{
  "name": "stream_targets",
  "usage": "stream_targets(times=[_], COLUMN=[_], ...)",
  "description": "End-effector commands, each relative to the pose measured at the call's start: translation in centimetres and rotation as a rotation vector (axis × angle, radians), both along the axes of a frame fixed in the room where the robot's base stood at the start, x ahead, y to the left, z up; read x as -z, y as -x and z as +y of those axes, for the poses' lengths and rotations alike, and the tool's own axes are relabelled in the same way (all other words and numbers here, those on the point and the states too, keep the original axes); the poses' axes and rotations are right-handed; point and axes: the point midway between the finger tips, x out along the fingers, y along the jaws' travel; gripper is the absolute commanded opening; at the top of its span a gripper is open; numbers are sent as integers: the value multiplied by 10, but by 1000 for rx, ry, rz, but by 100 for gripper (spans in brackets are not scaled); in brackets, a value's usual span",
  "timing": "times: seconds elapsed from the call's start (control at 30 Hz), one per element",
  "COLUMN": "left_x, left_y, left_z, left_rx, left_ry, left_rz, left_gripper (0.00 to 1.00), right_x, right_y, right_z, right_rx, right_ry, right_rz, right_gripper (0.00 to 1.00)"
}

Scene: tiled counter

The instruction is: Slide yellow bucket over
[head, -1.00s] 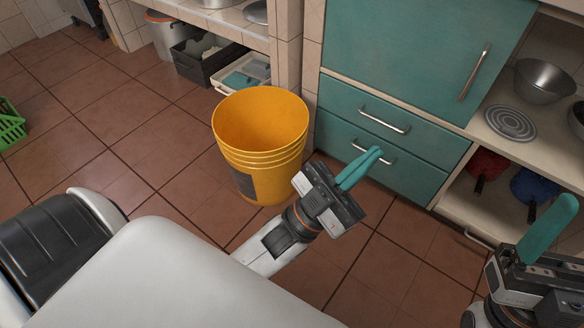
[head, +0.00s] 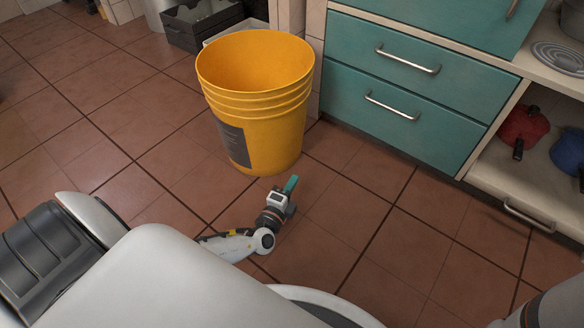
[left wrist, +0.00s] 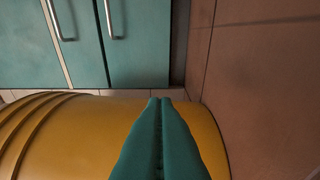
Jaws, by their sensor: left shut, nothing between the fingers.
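The yellow bucket (head: 262,120) stands upright and empty on the tiled floor, just left of the teal drawers. A dark label shows on its front left side. My left gripper (head: 291,185) is low near the floor, in front of the bucket's base and slightly to its right. Its teal fingers are shut together with nothing between them. In the left wrist view the shut fingers (left wrist: 160,135) point toward the lower part of the bucket (left wrist: 75,130), which lies close beyond them. I cannot tell whether they touch it. My right gripper is out of the head view; only part of that arm shows at the lower right.
Teal drawers (head: 400,85) with metal handles stand right of the bucket. A dark crate (head: 200,22) sits behind it. An open low shelf (head: 545,190) holds a red and a blue item at the right. The floor (head: 80,120) left of the bucket is clear.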

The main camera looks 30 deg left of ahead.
Motion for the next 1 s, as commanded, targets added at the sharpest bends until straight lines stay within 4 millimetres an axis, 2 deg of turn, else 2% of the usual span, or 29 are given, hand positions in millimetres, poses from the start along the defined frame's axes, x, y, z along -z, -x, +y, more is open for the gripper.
stream_targets(times=[0.4,0.5,0.7,1.0], left_x=[3,4,1,0], left_y=[-87,-84,-86,-86], left_z=[11,31,48,51], left_rx=[-1,-1,0,1], left_ry=[3,-1,1,3], left_rz=[-1,3,3,3], left_gripper=[0,0,0,0], right_x=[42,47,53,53], right_y=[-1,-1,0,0], right_z=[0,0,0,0], right_rx=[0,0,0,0], right_ry=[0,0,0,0], right_rz=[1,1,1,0], right_gripper=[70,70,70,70])
